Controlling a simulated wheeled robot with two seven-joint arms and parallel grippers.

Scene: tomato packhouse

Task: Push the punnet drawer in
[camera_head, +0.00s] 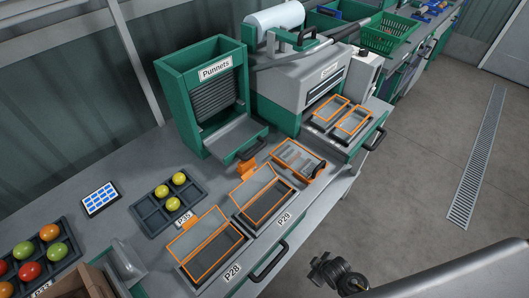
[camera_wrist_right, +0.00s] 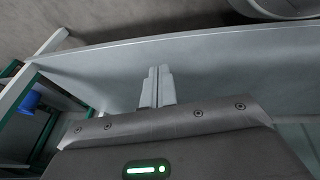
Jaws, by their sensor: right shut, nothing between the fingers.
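The green punnet dispenser (camera_head: 192,95), labelled "Punnets", stands at the back of the bench with a dark stack of punnets inside. Its grey punnet drawer (camera_head: 232,134) sticks out at the bottom front, with a dark handle (camera_head: 252,148) on its front edge. My right gripper (camera_wrist_right: 155,75) shows in the right wrist view, with its two grey fingers together and empty, in front of a pale grey surface. The drawer is not recognisable in that view. My right gripper's fingers cannot be made out in the head view. My left gripper is not in view.
A dark tray (camera_head: 150,218) holds yellow tomatoes. A grey sealing machine (camera_head: 300,80) stands right of the dispenser, with a pulled-out tray (camera_head: 345,138). The floor (camera_head: 420,190) in front is clear.

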